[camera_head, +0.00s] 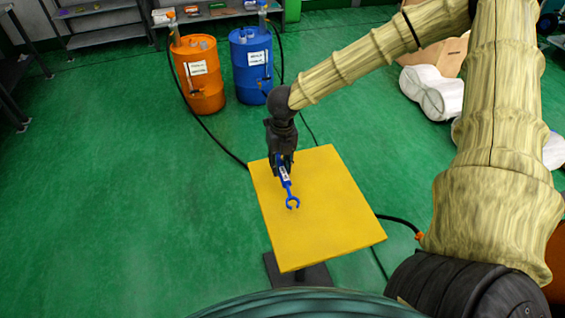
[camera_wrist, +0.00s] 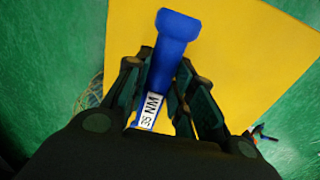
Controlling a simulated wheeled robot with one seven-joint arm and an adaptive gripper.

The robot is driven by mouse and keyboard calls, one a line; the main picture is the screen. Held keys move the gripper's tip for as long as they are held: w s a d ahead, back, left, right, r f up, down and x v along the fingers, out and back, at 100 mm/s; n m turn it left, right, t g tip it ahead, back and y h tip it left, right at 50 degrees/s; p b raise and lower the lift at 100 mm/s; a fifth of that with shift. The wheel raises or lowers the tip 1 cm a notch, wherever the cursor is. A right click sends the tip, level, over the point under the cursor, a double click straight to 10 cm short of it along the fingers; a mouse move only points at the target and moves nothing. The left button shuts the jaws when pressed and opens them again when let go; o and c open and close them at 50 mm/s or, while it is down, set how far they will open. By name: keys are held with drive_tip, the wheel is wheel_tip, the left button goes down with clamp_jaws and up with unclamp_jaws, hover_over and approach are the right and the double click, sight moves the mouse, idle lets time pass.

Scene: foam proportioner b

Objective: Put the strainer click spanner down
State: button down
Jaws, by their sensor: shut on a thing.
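The strainer click spanner (camera_head: 288,187) is blue, with an open-jawed head and a white label on its shaft. My gripper (camera_head: 282,163) is shut on it and points down at the far left part of the yellow table top (camera_head: 335,225). In the wrist view the spanner's blue handle end (camera_wrist: 174,45) sticks out past my gripper (camera_wrist: 162,95), and the label reads "35 NM". The spanner's head shows against the yellow top in the head view. I cannot tell whether it touches the surface.
The rest of the yellow top is bare. An orange drum (camera_head: 200,80) and a blue drum (camera_head: 252,65) stand behind on the green floor, with dark hoses running past the table. White containers (camera_head: 432,92) lie at the right. A shelf (camera_head: 215,14) stands at the back.

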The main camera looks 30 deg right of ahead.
sight(282, 165)
drive_tip(key=shift+w+d+f, duration=0.15)
drive_tip(key=shift+w+d, duration=0.7)
drive_tip(key=shift+w, duration=0.25)
drive_tip(key=shift+f+p, duration=0.55)
drive_tip(key=shift+f, duration=1.2)
drive_tip(key=c, duration=1.2)
unclamp_jaws()
wheel_tip(282, 165, up, 12)
drive_tip(key=b, duration=0.1)
drive_tip(key=shift+d, duration=0.35)
